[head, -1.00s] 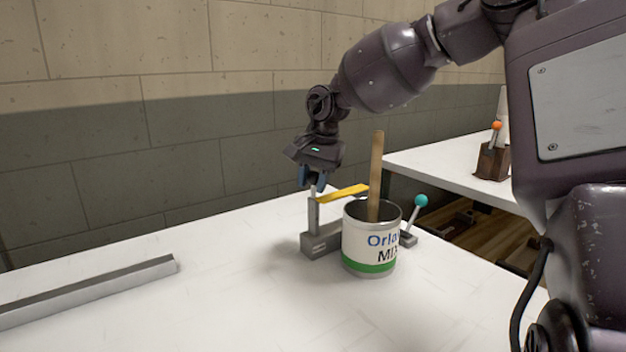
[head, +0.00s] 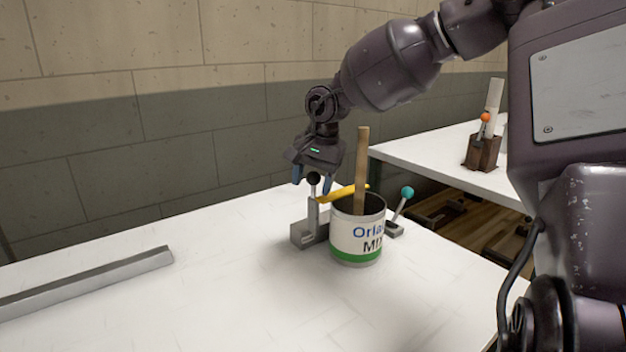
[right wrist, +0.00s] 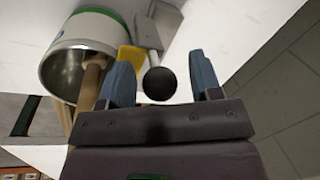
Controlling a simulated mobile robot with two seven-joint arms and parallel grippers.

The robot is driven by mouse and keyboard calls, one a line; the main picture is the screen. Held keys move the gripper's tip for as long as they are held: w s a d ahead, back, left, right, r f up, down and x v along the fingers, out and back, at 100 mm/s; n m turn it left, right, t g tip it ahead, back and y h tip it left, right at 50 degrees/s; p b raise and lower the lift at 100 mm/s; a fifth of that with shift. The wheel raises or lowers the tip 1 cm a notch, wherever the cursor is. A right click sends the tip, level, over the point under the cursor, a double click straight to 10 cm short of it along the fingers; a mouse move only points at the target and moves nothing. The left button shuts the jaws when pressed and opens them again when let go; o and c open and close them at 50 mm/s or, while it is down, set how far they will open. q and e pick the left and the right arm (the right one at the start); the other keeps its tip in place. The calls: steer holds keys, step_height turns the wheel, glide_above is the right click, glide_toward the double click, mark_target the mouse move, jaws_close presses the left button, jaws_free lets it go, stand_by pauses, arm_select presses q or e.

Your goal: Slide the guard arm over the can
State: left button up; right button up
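The can (head: 357,238), white with a green band and "Orla… MIX" lettering, stands upright with a wooden stick (head: 362,165) in it. The yellow guard arm (head: 342,193) runs from a grey upright post behind the stick, near the can's back rim; I cannot tell whether it lies over the opening. A black ball knob (head: 313,178) tops the post. My right gripper (head: 312,184) is open, one finger on each side of the knob. The right wrist view shows the knob (right wrist: 160,84) between the spread fingers (right wrist: 160,80), with gaps. My left gripper is not visible.
A teal-knobbed lever (head: 405,196) sticks up right of the can. A grey bar (head: 90,280) lies on the white table at left. A second table holds a brown block (head: 482,153) with an orange ball. The table's front is clear.

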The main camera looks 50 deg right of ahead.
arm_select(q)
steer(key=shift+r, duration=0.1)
arm_select(e)
steer(key=shift+r, duration=0.1)
steer(key=shift+r, duration=0.3)
arm_select(q)
steer(key=p, duration=0.1)
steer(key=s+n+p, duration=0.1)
steer(key=p, duration=0.1)
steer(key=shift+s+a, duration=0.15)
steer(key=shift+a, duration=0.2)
arm_select(e)
step_height(320, 180, up, 10)
steer(key=s, duration=0.2)
steer(key=shift+d, duration=0.3)
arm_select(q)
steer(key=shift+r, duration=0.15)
